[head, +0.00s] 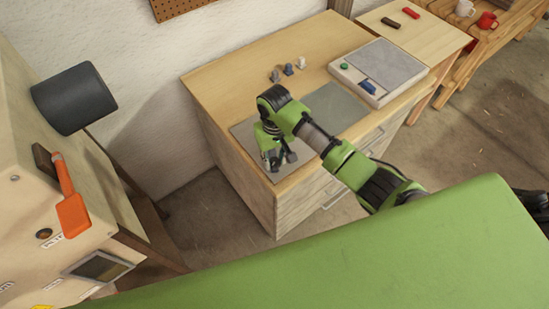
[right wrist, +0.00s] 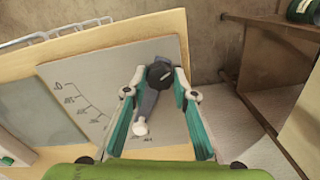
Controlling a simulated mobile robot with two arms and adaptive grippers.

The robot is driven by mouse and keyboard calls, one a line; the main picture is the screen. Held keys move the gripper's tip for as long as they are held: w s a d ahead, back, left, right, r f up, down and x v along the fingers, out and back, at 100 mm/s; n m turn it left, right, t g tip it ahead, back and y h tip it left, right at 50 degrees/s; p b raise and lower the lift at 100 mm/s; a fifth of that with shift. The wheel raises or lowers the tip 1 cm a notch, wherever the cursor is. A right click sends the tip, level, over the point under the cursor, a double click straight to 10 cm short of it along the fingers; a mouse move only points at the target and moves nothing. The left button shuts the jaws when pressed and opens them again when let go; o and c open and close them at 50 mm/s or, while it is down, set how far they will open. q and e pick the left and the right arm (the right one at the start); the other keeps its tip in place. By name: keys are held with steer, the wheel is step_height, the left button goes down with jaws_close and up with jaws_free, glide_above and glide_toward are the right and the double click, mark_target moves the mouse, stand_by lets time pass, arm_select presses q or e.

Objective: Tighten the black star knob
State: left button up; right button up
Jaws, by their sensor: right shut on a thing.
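The black star knob (right wrist: 160,73) sits on a pale plate (right wrist: 85,75) with a printed scale, at the end of a grey lath or arm (right wrist: 147,103) with a white round end (right wrist: 140,127). My right gripper (right wrist: 160,78) has its two fingertips on either side of the knob and is shut on it. In the head view my right gripper (head: 272,155) points down over the near left corner of the workbench; the knob is largely hidden there by the gripper. My left gripper is not in view.
A machine with an orange lever (head: 72,212) and a dark cylinder (head: 75,98) stands at the left. Bare floor lies between.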

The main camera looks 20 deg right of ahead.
mark_target(274, 161)
steer(key=o, duration=1.1)
steer(key=shift+w+r, duration=0.1)
step_height(274, 161, up, 12)
